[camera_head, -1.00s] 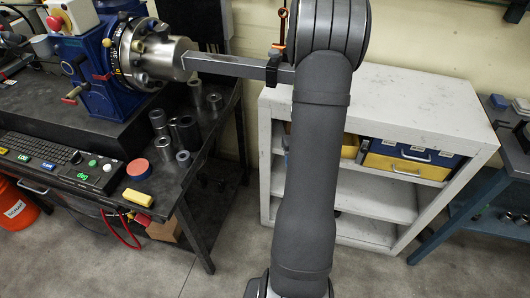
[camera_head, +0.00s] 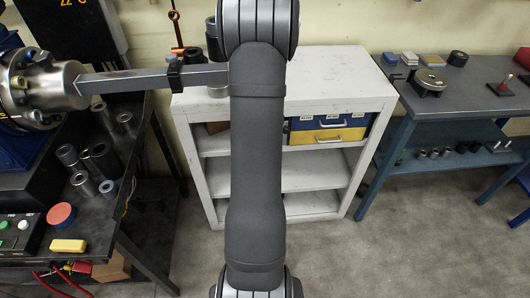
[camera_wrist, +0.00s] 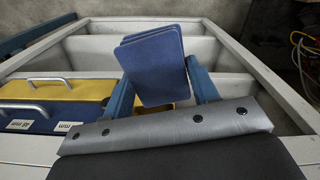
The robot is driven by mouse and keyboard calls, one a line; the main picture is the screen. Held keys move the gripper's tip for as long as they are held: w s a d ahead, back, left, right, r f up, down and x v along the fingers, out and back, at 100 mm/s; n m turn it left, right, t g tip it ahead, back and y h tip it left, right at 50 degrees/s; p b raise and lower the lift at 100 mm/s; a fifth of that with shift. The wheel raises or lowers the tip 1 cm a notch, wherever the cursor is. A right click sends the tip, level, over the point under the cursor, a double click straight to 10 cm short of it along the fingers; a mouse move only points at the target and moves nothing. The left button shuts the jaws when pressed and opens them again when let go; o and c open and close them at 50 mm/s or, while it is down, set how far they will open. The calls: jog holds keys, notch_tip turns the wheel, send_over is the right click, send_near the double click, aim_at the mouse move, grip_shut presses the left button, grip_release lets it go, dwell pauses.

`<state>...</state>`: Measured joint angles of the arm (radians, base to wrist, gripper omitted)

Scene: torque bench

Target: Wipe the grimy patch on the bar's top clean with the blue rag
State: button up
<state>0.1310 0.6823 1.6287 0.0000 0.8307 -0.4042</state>
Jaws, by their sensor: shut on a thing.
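The blue rag (camera_wrist: 153,68) shows in the wrist view as a folded, layered blue pad. My gripper (camera_wrist: 160,88) is shut on it, with one blue finger at each side, and holds it over the white shelf unit. In the head view my arm hides the gripper and the rag. The grey metal bar (camera_head: 135,81) runs level from the steel chuck (camera_head: 54,86) at the left to behind my arm. A dark block (camera_head: 173,75) sits around the bar. I cannot make out the grimy patch on its top; the bar is not seen in the wrist view.
The white shelf unit (camera_head: 343,81) stands behind my arm, with blue and yellow drawers (camera_head: 328,136). A grey bench (camera_head: 470,95) at the right bears small pads and round metal parts. The dark bench at the left holds metal sleeves and a yellow block (camera_head: 68,246).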

notch_tip(320, 180, up, 15)
jog(key=w+a+n, duration=0.1)
jog(key=w+n, duration=0.2)
jog(key=n, duration=0.3)
jog(key=w+a+r+m, duration=0.1)
jog(key=w+a+r, duration=0.25)
jog(key=w, duration=0.25)
jog(key=w+a+r+m, duration=0.1)
jog(key=w+a+r, duration=0.2)
jog(key=w+a, duration=0.3)
jog(key=n, duration=1.1)
send_near(98, 76)
jog(key=shift+s+f, duration=0.1)
jog(key=shift+f, duration=3)
jog(key=shift+d+f, duration=0.25)
jog(key=shift+d, duration=0.8)
jog(key=shift+c, duration=0.4)
jog(key=shift+d, duration=4.9)
jog(key=shift+a, duration=5.95)
notch_tip(98, 76, up, 8)
